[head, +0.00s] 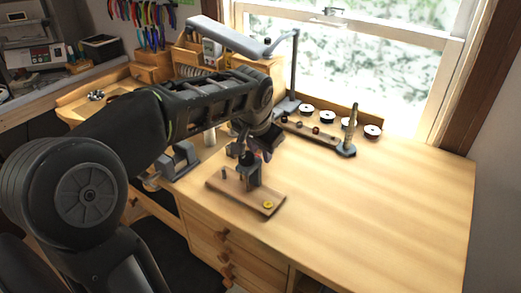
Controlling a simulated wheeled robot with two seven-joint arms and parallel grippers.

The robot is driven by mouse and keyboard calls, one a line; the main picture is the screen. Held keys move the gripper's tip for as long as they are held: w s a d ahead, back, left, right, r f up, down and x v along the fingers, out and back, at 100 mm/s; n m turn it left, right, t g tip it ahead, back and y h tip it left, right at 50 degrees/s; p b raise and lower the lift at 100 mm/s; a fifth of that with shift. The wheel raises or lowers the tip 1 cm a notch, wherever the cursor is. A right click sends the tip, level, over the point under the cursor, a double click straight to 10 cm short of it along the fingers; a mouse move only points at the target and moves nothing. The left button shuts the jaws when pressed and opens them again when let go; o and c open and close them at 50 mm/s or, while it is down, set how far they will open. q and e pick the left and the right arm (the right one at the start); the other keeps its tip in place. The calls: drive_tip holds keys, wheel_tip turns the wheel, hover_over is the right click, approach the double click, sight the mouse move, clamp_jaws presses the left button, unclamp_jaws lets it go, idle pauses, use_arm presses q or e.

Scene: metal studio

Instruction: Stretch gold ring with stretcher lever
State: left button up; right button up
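A stretcher-like tool, a dark post (254,177) on a wooden board (228,186), stands near the desk's front left edge. A small gold ring-like piece (268,205) lies on the board's front right corner. My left arm reaches in from the left, and its gripper (254,156) is at the top of the post. The fingers and the lever are dark, small and overlap there, so I cannot tell whether they touch or whether the gripper is open or shut. My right gripper is not in view.
A dark tapered stand (349,132) and a strip with small round pieces (312,131) are at the back by the window. Several white-topped discs (372,131) sit behind them. A grey lamp (230,38) overhangs the back left. The desk's right half (400,210) is clear.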

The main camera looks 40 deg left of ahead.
use_arm(q)
clamp_jaws()
drive_tip(key=shift+f, duration=0.1)
drive_tip(key=shift+s+f, duration=0.1)
drive_tip(key=shift+f, duration=0.1)
idle(1.2)
